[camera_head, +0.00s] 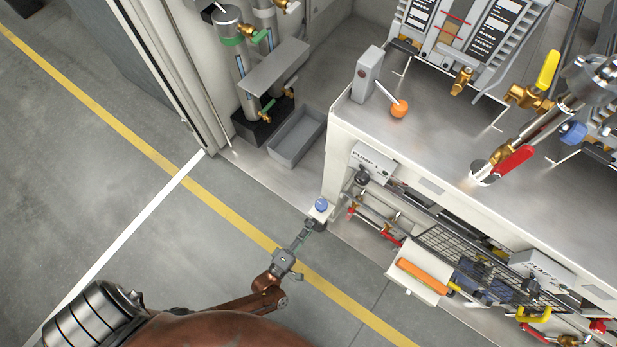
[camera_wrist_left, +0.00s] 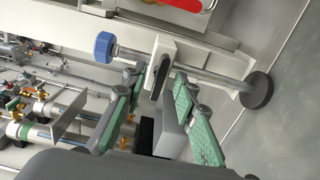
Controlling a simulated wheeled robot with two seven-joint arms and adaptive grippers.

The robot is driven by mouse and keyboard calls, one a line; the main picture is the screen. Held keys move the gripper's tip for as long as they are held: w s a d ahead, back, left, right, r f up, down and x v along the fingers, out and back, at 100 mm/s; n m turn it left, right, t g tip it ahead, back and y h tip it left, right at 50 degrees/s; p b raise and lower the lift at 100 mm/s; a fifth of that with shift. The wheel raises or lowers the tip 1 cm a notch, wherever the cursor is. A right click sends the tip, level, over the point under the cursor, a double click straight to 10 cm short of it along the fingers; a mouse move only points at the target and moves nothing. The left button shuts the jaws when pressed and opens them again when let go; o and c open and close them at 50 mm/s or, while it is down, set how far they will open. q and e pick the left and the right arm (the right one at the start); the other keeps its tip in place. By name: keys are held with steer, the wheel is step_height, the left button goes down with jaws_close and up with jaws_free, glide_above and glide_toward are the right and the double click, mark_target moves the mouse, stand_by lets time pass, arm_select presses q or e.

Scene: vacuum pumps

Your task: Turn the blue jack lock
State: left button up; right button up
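The blue jack lock (camera_head: 321,204) is a small blue knob at the front left corner of the white pump bench. In the left wrist view it is a ridged blue knob (camera_wrist_left: 104,46) on the end of a metal rod, which runs through a bracket to a dark round foot (camera_wrist_left: 256,90). My left gripper (camera_head: 311,226) is just below the knob in the head view. The knob lies beyond the left finger, apparently untouched. My right gripper is not in view.
The bench top (camera_head: 440,135) carries a lever with an orange ball (camera_head: 399,108) and valves with a yellow handle (camera_head: 547,69) and a red handle (camera_head: 515,159). A grey bin (camera_head: 297,136) stands left of the bench. The floor (camera_head: 130,190) at left is clear.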

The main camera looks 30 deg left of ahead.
arm_select(q)
steer(key=shift+s, duration=0.15)
steer(key=shift+s, duration=0.85)
